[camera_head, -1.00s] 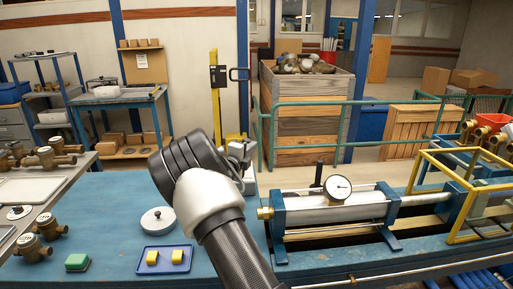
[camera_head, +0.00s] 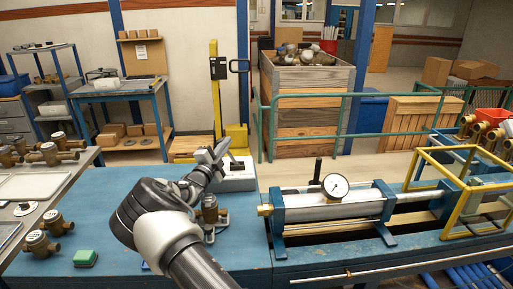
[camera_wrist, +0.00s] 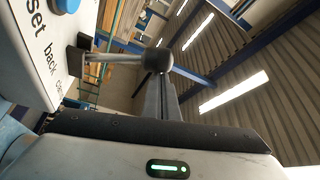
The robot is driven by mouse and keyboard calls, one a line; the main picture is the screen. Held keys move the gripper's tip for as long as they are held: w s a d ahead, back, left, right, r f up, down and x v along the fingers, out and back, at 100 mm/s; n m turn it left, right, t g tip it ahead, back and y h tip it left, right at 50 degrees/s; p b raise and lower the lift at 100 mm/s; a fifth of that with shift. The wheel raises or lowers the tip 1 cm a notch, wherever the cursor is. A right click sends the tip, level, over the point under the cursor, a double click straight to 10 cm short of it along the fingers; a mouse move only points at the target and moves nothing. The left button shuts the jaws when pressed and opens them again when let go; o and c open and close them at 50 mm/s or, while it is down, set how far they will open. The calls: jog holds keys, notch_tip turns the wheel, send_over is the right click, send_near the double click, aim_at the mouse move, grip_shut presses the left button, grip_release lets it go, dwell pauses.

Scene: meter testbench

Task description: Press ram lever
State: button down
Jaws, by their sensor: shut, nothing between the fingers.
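A lever with a dark ball knob (camera_wrist: 159,60) sticks out sideways from a white control box (camera_wrist: 28,48) in the wrist view; part of the box's lettering reads "set" and "back". In the head view the control box (camera_head: 237,181) stands at the bench's back edge, with my gripper (camera_head: 221,150) just to its left and over its near side. My gripper also shows in the wrist view (camera_wrist: 160,88), its fingers shut and empty, their tips close to the knob. I cannot tell whether they touch it. The lever is hard to make out in the head view.
A brass meter (camera_head: 210,209) stands in a holder close below my wrist. To the right are a cylinder with a dial gauge (camera_head: 335,187), an upright black handle (camera_head: 317,170) and a yellow frame (camera_head: 440,185). A green block (camera_head: 85,257) lies front left.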

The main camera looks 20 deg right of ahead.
jog(key=shift+w+a+f, duration=0.1)
jog(key=shift+a+f, duration=0.05)
jog(key=shift+a, duration=0.3)
notch_tip(320, 180, up, 10)
jog(key=shift+d, duration=0.3)
dwell(0.5)
